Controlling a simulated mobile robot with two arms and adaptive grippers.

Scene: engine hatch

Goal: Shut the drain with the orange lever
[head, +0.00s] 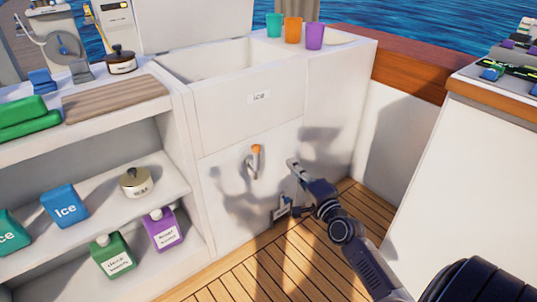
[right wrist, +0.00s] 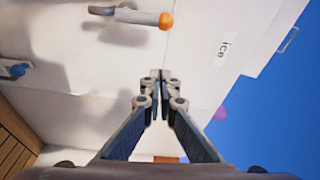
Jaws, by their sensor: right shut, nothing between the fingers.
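The drain lever has a grey handle (head: 254,165) and an orange tip (head: 257,149). It sits on the white front panel below the "ICE" label, with the orange tip at its upper end. In the right wrist view the orange tip (right wrist: 166,21) is at the top, with the grey handle (right wrist: 137,16) running left from it. My right gripper (head: 292,163) is shut and empty, to the right of the lever and apart from it. Its closed fingertips (right wrist: 160,76) show in the right wrist view, below the lever. My left gripper is not in view.
A small blue-handled fitting (head: 283,203) is low on the same panel. Shelves with bottles, such as a purple one (head: 163,230), stand to the left. Three cups, including an orange one (head: 293,30), are on top. A white counter (head: 445,150) stands at the right.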

